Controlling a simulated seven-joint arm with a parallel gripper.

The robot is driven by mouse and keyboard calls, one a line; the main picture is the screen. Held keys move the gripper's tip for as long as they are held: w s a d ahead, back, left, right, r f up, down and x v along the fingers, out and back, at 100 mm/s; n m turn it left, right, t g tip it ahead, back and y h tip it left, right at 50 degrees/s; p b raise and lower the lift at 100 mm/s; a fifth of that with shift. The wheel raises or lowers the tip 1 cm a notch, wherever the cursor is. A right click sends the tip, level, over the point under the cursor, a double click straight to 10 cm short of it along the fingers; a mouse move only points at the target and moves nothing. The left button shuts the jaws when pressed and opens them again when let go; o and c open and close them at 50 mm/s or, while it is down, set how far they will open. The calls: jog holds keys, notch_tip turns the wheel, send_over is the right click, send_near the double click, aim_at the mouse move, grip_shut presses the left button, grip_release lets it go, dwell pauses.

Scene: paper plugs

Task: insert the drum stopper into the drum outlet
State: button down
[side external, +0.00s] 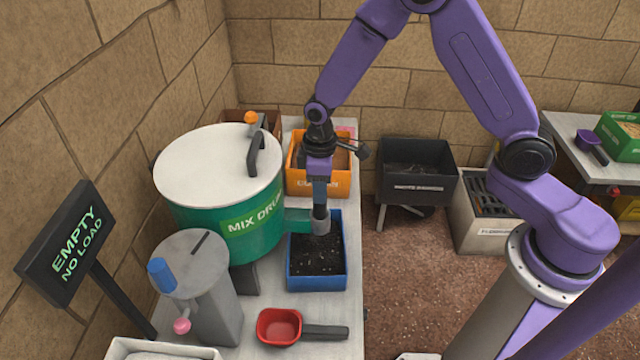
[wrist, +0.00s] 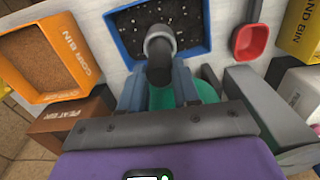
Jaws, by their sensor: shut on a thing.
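The mix drum (side external: 228,222) is a green vessel with a white lid at the left of the bench. My gripper (side external: 320,197) points down at the spout's end and is shut on a dark stopper (wrist: 159,72). The green spout (wrist: 162,99) shows behind the fingers. The fingers hide the contact, so I cannot tell how deep the stopper sits.
The blue tray (side external: 346,270) lies under the spout, with a red scoop (side external: 280,327) in front. An orange bin (side external: 321,185) stands behind. A grey cylinder (side external: 205,283) with blue and pink knobs stands before the drum, near an "EMPTY NO LOAD" sign (side external: 68,246).

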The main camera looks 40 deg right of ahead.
jog(key=shift+f, duration=1.7)
jog(key=c, duration=0.7)
grip_release()
jog(key=shift+c, duration=0.2)
jog(key=shift+r, duration=2.75)
jog(key=shift+r, duration=0.1)
notch_tip(320, 180, up, 17)
jog(key=s+d+f+n, duration=0.1)
jog(key=s+d, duration=0.1)
jog(key=s, duration=0.7)
jog(key=s+d+f+n, duration=0.1)
jog(key=s+d, duration=0.2)
jog(key=s, duration=0.6)
jog(key=s+d+f+n, duration=0.1)
jog(key=s+d, duration=0.1)
jog(key=s, duration=0.7)
jog(key=shift+s+d+n, duration=0.3)
jog(key=shift+s+d, duration=0.1)
